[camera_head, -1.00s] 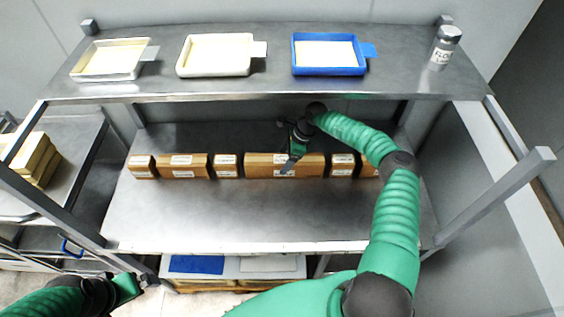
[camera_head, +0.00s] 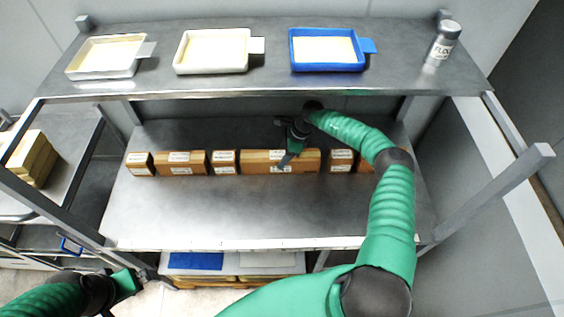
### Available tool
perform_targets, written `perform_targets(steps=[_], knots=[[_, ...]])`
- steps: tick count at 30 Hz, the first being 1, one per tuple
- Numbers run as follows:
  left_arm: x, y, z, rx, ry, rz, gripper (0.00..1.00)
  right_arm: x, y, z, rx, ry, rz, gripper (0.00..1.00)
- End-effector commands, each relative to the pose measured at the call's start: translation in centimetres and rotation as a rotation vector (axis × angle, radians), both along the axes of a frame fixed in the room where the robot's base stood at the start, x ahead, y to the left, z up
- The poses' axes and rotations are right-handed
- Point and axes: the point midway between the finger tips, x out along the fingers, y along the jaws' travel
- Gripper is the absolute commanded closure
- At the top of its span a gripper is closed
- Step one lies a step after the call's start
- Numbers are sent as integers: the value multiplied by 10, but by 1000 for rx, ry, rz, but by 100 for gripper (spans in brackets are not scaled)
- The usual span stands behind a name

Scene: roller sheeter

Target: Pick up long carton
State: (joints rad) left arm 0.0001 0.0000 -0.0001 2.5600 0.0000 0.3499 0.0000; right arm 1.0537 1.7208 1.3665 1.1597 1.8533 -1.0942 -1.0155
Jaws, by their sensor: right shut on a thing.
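The long carton (camera_head: 304,161) is a brown box with white labels, the longest in a row of cartons on the metal shelf.
Shorter cartons stand close on both sides, such as one to the left (camera_head: 224,162) and one to the right (camera_head: 341,161). The upper shelf (camera_head: 270,83) overhangs the row, with trays and a flour shaker (camera_head: 443,43). The lower shelf's front (camera_head: 240,212) is clear.

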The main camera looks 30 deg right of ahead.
Motion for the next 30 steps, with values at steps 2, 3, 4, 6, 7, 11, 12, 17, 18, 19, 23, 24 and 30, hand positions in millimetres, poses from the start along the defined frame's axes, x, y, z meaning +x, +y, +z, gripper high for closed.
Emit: perform_targets(steps=[2,3,4,6,7,11,12,17,18,19,23,24,30], knots=[[0,0,0,0,0,0,0,1,-1,1,1,-2,-2,100],[0,0,0,0,0,0,0,1,-1,1,1,-2,-2,100],[0,0,0,0,0,0,0,1,-1,1,1,-2,-2,100],[0,0,0,0,0,0,0,1,-1,1,1,-2,-2,100],[0,0,0,0,0,0,0,1,-1,2,1,-2,-2,100],[0,0,-4,0,0,0,0,1,-1,6,-1,-3,-1,100],[0,0,-6,0,0,0,0,1,0,9,-1,-3,-1,100],[0,0,-19,0,0,0,0,1,0,31,-4,-4,0,100],[0,0,-20,0,0,0,0,-2,1,36,-2,-3,1,100],[0,0,-20,0,0,0,0,-8,3,36,-1,-2,1,100],[0,0,-26,0,0,0,0,-34,12,38,-2,-2,2,100],[0,0,-28,0,0,0,0,-44,16,38,-2,-3,2,100],[0,0,-40,0,0,0,0,-99,35,43,-2,-1,-1,100]])
